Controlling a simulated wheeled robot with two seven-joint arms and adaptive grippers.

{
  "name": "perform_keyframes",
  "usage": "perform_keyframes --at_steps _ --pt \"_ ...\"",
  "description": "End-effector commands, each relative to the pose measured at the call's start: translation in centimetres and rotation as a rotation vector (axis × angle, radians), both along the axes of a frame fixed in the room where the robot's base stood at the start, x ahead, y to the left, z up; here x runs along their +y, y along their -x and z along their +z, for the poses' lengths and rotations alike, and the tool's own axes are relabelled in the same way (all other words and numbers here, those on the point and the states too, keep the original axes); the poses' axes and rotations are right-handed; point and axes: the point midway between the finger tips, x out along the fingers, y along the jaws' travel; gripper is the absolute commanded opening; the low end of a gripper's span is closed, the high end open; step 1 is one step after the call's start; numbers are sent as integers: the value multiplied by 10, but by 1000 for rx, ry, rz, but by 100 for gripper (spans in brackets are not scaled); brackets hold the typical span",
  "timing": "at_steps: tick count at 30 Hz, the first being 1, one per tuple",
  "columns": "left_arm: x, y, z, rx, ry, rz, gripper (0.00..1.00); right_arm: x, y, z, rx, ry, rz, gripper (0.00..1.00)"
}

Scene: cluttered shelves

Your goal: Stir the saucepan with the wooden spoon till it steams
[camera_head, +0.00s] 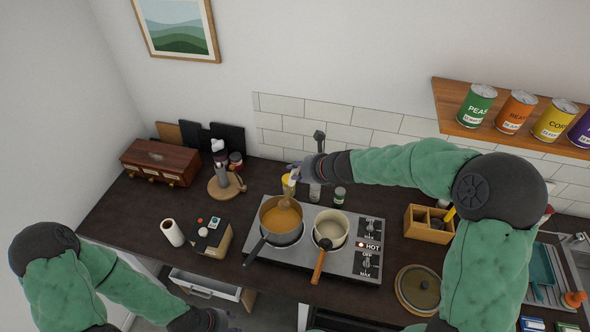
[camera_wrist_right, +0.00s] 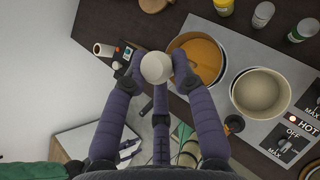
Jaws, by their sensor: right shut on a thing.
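A saucepan of orange-brown contents (camera_head: 283,231) with a dark handle sits on the left of the hob. It also shows in the wrist view (camera_wrist_right: 213,50). A cream pan (camera_head: 330,230) with pale contents and an orange-brown handle stands to its right. My right gripper (camera_head: 297,176) is above the orange pan's back edge, shut on a pale, slim thing that looks like the wooden spoon (camera_head: 288,191). In the wrist view its round cream end (camera_wrist_right: 156,67) shows between the fingers. Its lower end is hard to make out. My left gripper (camera_head: 222,321) is cut off at the bottom edge. No steam is visible.
The hob (camera_head: 349,263) shows a red light beside HOT. Small jars (camera_head: 339,195) stand behind the pans. A drawer (camera_head: 204,285) is open below the counter.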

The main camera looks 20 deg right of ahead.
Motion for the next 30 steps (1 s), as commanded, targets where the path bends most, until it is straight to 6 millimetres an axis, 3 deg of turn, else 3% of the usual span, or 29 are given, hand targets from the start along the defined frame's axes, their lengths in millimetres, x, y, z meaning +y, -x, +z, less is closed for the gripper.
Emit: perform_keyframes --at_steps 5,30 --pt "0 0 -17 0 0 0 40 -6 3 -17 -1 1 -2 0" --pt "0 0 -85 0 0 0 40 8 -5 -88 -1 0 1 0"
